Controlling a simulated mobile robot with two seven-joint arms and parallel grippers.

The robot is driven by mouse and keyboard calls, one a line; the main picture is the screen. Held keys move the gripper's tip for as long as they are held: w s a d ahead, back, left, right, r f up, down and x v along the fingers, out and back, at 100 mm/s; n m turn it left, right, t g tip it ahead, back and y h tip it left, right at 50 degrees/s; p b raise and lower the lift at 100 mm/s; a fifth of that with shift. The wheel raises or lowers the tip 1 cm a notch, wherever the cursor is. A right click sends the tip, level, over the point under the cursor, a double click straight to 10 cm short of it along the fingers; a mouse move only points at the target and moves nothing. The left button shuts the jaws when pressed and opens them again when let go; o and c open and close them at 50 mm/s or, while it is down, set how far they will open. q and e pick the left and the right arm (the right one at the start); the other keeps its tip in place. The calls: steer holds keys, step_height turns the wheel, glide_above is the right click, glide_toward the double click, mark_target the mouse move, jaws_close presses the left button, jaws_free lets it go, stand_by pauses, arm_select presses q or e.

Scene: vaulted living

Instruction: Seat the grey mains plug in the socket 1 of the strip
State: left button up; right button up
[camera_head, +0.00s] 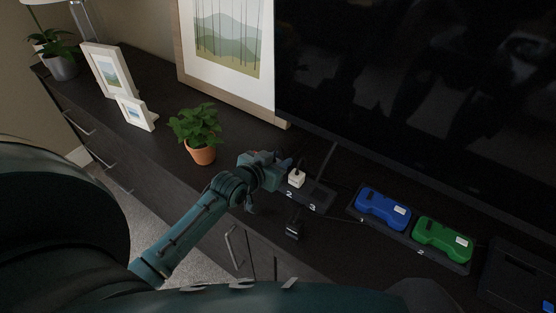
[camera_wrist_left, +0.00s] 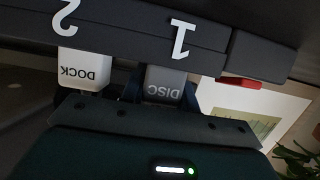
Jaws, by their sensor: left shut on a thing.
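The dark socket strip (camera_head: 318,197) lies on the cabinet top, with the numbers 2 and 3 showing in the head view. In the left wrist view the strip (camera_wrist_left: 115,35) appears upside down with numbers 1 and 2. My left gripper (camera_head: 281,169) is at the strip's left end. It is shut on the grey plug marked DISC (camera_wrist_left: 164,84), which is lined up with socket 1 and close against the strip. Whether its pins are fully in is hidden. The white plug marked DOCK (camera_head: 297,179) stands at socket 2, also in the wrist view (camera_wrist_left: 84,72). My right gripper is not in view.
A black plug or adapter (camera_head: 293,226) is in front of the strip. A tray (camera_head: 465,267) with blue (camera_head: 382,208) and green (camera_head: 442,239) devices lies to the right. A potted plant (camera_head: 198,130) stands left of my gripper; the television (camera_head: 430,80) is behind.

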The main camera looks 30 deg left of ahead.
arm_select(q)
steer(key=o, duration=0.5)
steer(key=shift+f, duration=0.15)
steer(key=o, duration=0.5)
steer(key=shift+c, duration=0.2)
steer(key=shift+s+r, duration=0.15)
steer(key=shift+r, duration=0.1)
steer(key=p+v, duration=0.1)
steer(key=v, duration=1)
steer(key=shift+s+r, duration=0.15)
steer(key=shift+s, duration=0.15)
steer(key=shift+s+a, duration=0.1)
